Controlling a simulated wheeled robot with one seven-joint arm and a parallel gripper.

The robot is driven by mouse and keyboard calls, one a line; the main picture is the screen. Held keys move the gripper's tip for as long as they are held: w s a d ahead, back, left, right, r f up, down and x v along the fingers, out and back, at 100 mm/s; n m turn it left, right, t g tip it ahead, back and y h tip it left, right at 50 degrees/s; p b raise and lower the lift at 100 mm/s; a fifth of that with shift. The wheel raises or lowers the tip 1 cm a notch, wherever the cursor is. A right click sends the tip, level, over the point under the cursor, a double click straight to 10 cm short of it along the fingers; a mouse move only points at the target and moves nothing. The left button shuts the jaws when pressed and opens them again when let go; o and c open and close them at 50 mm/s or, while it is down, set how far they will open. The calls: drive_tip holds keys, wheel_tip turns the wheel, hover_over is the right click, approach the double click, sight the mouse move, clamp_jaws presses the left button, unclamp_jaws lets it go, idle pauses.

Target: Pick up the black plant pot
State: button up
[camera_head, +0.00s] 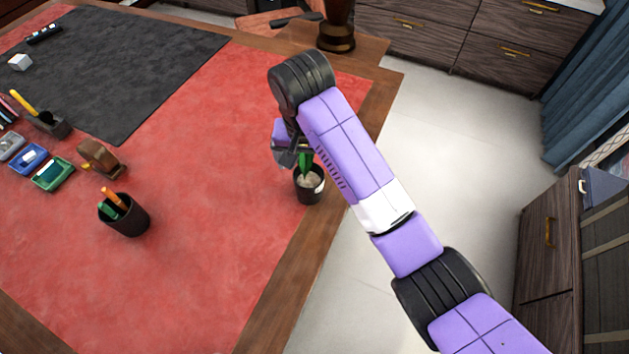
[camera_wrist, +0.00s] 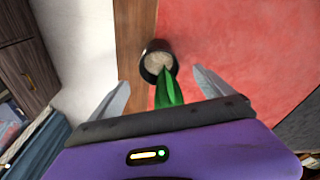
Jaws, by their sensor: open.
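The black plant pot (camera_head: 309,191) stands upright near the right edge of the desk, with pale soil and a green plant (camera_head: 306,163) in it. In the wrist view the pot (camera_wrist: 149,52) shows at the top centre, and its green leaves (camera_wrist: 168,90) reach down between the fingers. My gripper (camera_head: 290,155) is open above and beside the plant, partly hidden by my arm. In the wrist view my gripper's two fingers (camera_wrist: 163,84) stand apart on either side of the leaves, with the pot beyond the fingertips. Nothing is held.
A black pen cup (camera_head: 124,216) stands left of the pot. A brown item (camera_head: 100,157) and small coloured boxes (camera_head: 50,173) lie farther left. A dark mat (camera_head: 130,62) covers the back left. The red desk surface (camera_head: 200,270) around the pot is clear. The floor lies right of the wooden edge.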

sight(309, 180)
drive_tip(key=shift+s+d+f, duration=0.1)
drive_tip(key=shift+d+f, duration=0.1)
drive_tip(key=shift+f, duration=0.1)
drive_tip(key=f, duration=0.3)
drive_tip(key=w+f+p, duration=0.1)
drive_tip(key=f, duration=0.3)
drive_tip(key=shift+w+a+f, duration=0.1)
drive_tip(key=shift+w, duration=0.1)
drive_tip(key=shift+c, duration=0.4)
clamp_jaws()
